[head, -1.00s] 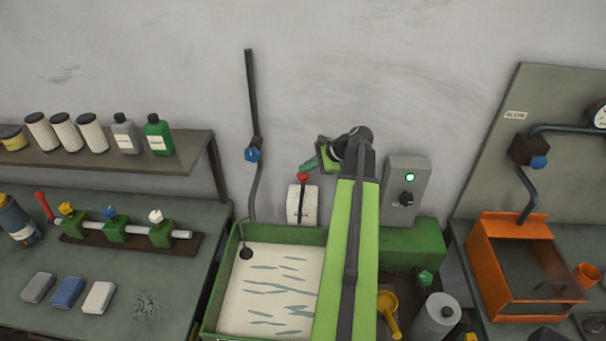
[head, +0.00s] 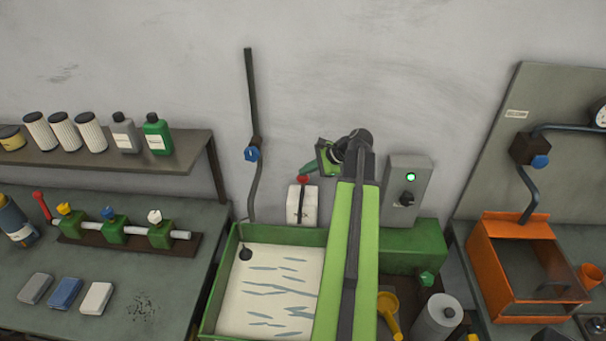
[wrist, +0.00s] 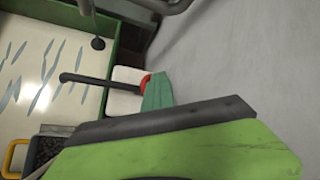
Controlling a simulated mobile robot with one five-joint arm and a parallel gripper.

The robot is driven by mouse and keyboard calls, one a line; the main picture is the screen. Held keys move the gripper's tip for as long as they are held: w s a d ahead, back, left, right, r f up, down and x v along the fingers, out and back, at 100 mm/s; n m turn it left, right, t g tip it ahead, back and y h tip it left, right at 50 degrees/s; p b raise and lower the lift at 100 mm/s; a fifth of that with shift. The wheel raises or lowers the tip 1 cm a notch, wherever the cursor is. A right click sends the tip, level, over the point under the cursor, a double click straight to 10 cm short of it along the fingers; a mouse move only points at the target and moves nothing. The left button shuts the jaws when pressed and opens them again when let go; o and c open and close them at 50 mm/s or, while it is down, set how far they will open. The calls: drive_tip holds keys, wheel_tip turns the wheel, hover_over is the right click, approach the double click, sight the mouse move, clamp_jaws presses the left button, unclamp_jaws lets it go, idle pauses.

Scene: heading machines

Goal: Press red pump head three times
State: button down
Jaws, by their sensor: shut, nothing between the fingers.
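The red pump head (head: 303,180) sits on top of a small white pump box (head: 302,207) behind the green-rimmed tray. My gripper (head: 306,172) is shut and empty, its green fingertips right at the top of the red head. In the wrist view the red head (wrist: 146,79) shows beside the green fingers (wrist: 157,92), which partly cover it and appear to touch it. A dark spout or lever arm (wrist: 85,79) crosses the white box in that view.
The tray (head: 222,265) with a pale surface lies in front of the pump. A grey switch box (head: 405,185) with a lit green lamp is at right. A thin upright pipe (head: 251,100) with a blue knob stands at left.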

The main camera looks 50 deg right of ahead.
drive_tip(key=shift+f, duration=0.2)
drive_tip(key=shift+r, duration=0.15)
drive_tip(key=shift+r+p, duration=1.5)
drive_tip(key=shift+p, duration=0.05)
wheel_tip(320, 180, up, 5)
drive_tip(key=p, duration=0.5)
idle(1.8)
wheel_tip(320, 180, up, 4)
drive_tip(key=p, duration=0.3)
drive_tip(key=shift+f+p, duration=0.1)
drive_tip(key=shift+p, duration=0.3)
drive_tip(key=shift+f, duration=0.1)
